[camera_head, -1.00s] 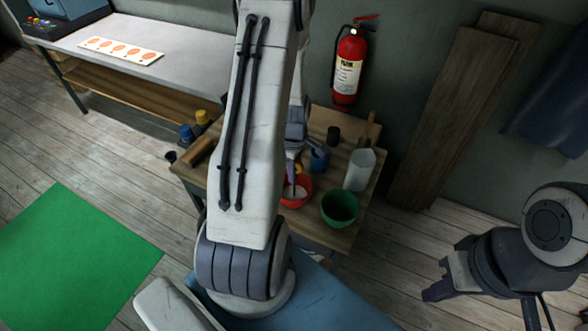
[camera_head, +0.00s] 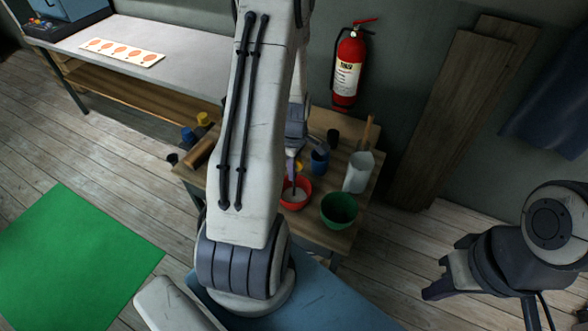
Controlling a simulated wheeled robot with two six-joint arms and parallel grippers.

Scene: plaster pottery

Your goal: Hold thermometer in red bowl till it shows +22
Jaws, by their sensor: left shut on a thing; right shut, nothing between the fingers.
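The red bowl (camera_head: 296,203) stands on the small wooden table, with pale contents inside. My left gripper (camera_head: 292,158) is above the bowl, partly hidden behind my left arm. It is shut on the thin purplish thermometer (camera_head: 292,180), which points down into the red bowl. Its reading is too small to make out, and I cannot tell whether its tip touches the contents. My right gripper (camera_head: 434,283) is shut and empty at the lower right, well away from the table.
A green bowl (camera_head: 339,209) stands right of the red bowl. A fire extinguisher (camera_head: 348,68) hangs on the wall. A green mat (camera_head: 70,260) lies on the floor.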

